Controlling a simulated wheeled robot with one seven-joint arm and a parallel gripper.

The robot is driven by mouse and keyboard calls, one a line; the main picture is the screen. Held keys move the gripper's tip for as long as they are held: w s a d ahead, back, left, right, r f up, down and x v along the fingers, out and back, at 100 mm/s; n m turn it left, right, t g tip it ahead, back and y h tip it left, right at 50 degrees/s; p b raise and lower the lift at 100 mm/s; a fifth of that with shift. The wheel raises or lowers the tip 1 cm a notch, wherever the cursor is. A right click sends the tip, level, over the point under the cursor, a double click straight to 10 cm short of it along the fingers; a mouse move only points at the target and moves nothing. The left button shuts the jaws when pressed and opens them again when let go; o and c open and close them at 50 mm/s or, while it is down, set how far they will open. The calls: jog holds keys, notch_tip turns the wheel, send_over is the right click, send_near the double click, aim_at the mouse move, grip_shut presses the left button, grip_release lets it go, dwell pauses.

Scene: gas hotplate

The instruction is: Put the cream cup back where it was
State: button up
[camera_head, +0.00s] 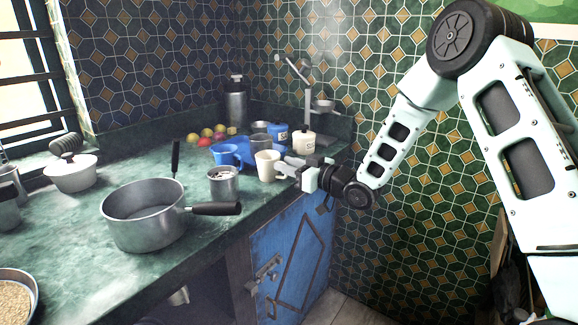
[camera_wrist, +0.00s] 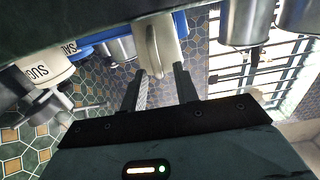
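The cream cup (camera_head: 265,166) stands upright on the green counter near its right edge, in front of a blue item. In the wrist view the cream cup (camera_wrist: 172,43) appears inverted, with its handle pointing toward my gripper. My gripper (camera_head: 287,167) is beside the cup on its right, level with it. In the wrist view the fingers of my gripper (camera_wrist: 158,72) are apart, with the end of the handle between their tips. I see gaps beside the handle, so the fingers do not look closed on it.
A white lidded pot (camera_head: 71,175) stands at left. Counter between them is clear.

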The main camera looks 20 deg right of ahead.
jog(key=v, duration=1.2)
jog(key=s+a+f+g+h, duration=0.2)
jog(key=s+a+g+h, duration=0.45)
jog(key=s+a, duration=0.4)
jog(key=s+a+g+h, duration=0.1)
jog(key=s+g, duration=0.3)
jog(key=s, duration=0.7)
jog(key=s+a+g+h, duration=0.2)
jog(key=s+a+g, duration=0.1)
jog(key=s, duration=0.8)
jog(key=shift+s+r+g, duration=0.25)
jog(key=shift+r+g, duration=0.1)
jog(key=shift+g, duration=0.2)
jog(key=shift+a+r+h, duration=0.15)
jog(key=shift+h, duration=0.1)
notch_tip(320, 180, up, 13)
jog(key=p, duration=1.2)
jog(key=shift+p, duration=0.35)
